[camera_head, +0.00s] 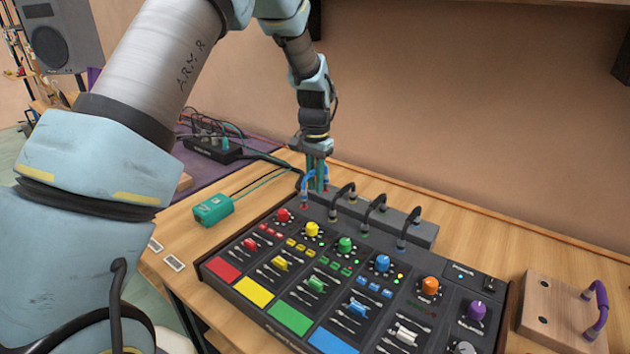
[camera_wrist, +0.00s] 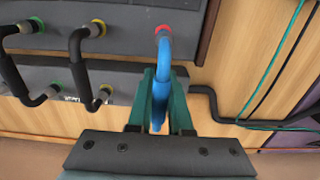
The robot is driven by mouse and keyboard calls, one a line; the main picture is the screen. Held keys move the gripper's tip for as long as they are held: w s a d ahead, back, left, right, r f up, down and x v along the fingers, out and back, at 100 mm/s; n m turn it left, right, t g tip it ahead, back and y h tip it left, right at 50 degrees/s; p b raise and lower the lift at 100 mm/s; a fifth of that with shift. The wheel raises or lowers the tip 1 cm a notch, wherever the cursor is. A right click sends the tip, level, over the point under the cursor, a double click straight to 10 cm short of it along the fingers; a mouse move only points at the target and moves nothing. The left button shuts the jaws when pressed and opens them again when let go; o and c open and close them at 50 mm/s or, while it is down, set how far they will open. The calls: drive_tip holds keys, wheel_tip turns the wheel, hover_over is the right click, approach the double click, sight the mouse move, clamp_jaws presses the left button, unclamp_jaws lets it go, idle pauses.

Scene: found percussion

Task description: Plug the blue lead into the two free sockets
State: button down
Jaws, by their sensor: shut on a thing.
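The blue lead (camera_wrist: 162,50) is a short, thick, bent cable. My gripper (camera_wrist: 164,76) is shut on it, one green finger on each side. In the wrist view its near-panel end meets a red-ringed socket (camera_wrist: 163,29) on the mixer; I cannot tell whether it is seated or just above. In the head view my gripper (camera_head: 316,180) points down at the left end of the rear box, with the blue lead (camera_head: 306,183) at the fingers.
Several black leads (camera_head: 375,205) bridge the mixer (camera_head: 234,272) and the rear box (camera_head: 423,233), the nearest just right of my gripper. A green box (camera_head: 213,209) with thin cables lies to the left.

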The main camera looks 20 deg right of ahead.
drive_tip(key=shift+f+b, duration=0.45)
drive_tip(key=shift+f, duration=0.7)
drive_tip(key=c, duration=0.8)
unclamp_jaws()
drive_tip(key=shift+o, duration=0.2)
drive_tip(key=shift+r, duration=0.1)
wheel_tip(320, 180, up, 11)
drive_tip(key=shift+f+b, duration=0.15)
drive_tip(key=shift+b, duration=0.9)
